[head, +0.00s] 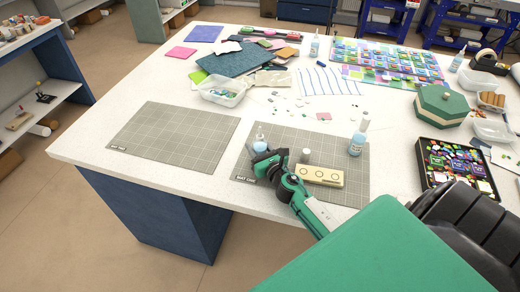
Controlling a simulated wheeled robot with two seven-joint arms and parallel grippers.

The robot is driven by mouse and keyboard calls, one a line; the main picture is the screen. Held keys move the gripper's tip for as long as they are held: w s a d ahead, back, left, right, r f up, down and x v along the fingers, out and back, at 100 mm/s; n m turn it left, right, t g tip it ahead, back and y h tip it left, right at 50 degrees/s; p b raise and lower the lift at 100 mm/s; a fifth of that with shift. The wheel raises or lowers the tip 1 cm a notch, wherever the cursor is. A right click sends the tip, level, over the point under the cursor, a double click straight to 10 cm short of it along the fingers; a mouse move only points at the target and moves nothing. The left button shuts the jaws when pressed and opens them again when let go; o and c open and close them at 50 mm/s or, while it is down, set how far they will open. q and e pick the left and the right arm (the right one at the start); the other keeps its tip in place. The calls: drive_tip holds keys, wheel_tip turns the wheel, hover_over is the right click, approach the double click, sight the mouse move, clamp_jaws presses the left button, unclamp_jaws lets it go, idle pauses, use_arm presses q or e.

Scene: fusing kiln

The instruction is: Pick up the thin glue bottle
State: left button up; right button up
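A small clear bottle (260,139) with pale blue contents and a narrow tip stands at the back left of mat one. My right gripper (263,158) reaches in from the lower right, just in front of this bottle, and hides its lower part. I cannot tell whether its fingers touch the bottle or are open or shut. A second, taller bottle (356,144) with blue liquid and a pale cap stands at the right of mat one (340,198). Which bottle is the thinner glue bottle is hard to tell at this size. My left gripper is not in view.
A cream block with three round marks (320,176) and a small grey cylinder (306,156) are right of my gripper. Mat two (170,135) is empty. A clear tub (221,92), glass sheets, a green hexagonal box (443,105) and a black tray (427,177) lie around.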

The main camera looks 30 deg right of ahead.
sight(258, 135)
drive_tip(key=shift+c, duration=0.9)
drive_tip(key=shift+r, duration=0.1)
drive_tip(key=shift+r, duration=0.45)
wheel_tip(258, 135, up, 8)
drive_tip(key=p, duration=0.3)
drive_tip(key=shift+f, duration=0.15)
wheel_tip(258, 135, up, 11)
drive_tip(key=shift+p, duration=0.35)
drive_tip(key=o, duration=0.5)
drive_tip(key=shift+a, duration=0.1)
